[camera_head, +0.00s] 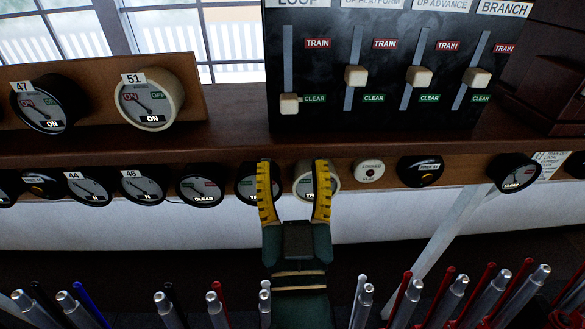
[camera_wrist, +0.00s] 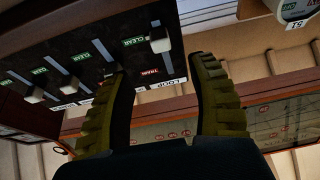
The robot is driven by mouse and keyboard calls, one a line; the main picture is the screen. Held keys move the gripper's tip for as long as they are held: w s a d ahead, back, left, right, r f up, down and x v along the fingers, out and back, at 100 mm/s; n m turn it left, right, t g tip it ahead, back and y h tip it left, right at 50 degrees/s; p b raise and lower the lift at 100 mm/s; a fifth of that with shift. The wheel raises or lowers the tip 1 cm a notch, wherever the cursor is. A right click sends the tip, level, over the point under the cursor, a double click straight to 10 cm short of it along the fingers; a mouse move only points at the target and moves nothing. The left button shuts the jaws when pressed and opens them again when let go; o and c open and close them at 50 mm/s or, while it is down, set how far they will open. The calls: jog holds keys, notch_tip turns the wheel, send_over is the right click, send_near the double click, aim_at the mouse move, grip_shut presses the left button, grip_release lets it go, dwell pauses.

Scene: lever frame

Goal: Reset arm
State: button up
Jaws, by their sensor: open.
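My gripper (camera_head: 293,190) is raised in the middle of the head view, with its yellow-and-black fingers spread and nothing between them. The fingers overlap two round dials on the lower shelf edge in that view, and I cannot tell how far apart they are in depth. In the wrist view my gripper (camera_wrist: 165,90) is also open and empty. Below it in the head view stand several levers with metal tops (camera_head: 364,295), some red, blue or black on their shafts. The gripper is not touching a lever that I can see.
A black panel (camera_head: 330,60) with several white sliders is behind the gripper; the first slider (camera_head: 289,104) is at CLEAR, the others higher. Two round dials, 47 (camera_head: 45,105) and 51 (camera_head: 150,100), sit on the wooden shelf at left. More dials line the shelf's front.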

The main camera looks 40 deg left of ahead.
dwell(0.3)
jog(key=w+d+r+m+t+h+p, duration=0.1)
jog(key=w+d+r+t+h, duration=0.1)
jog(key=d, duration=0.3)
jog(key=w+d+r+m+t+h+p, duration=0.1)
jog(key=w+d+r+t, duration=0.15)
jog(key=d, duration=0.25)
jog(key=s+d+r+m+h, duration=0.1)
jog(key=d+m+h, duration=0.1)
jog(key=d+h, duration=0.2)
jog(key=s+d+r+m+t+h, duration=0.1)
jog(key=s+d+m+h, duration=0.1)
jog(key=d+h, duration=0.3)
jog(key=s+d+r+m+t+h+p, duration=0.1)
jog(key=d+h, duration=0.4)
jog(key=d, duration=0.6)
jog(key=s+m, duration=0.1)
jog(key=m, duration=0.1)
jog(key=shift+s+d+r+m, duration=0.2)
jog(key=shift+r+m, duration=0.2)
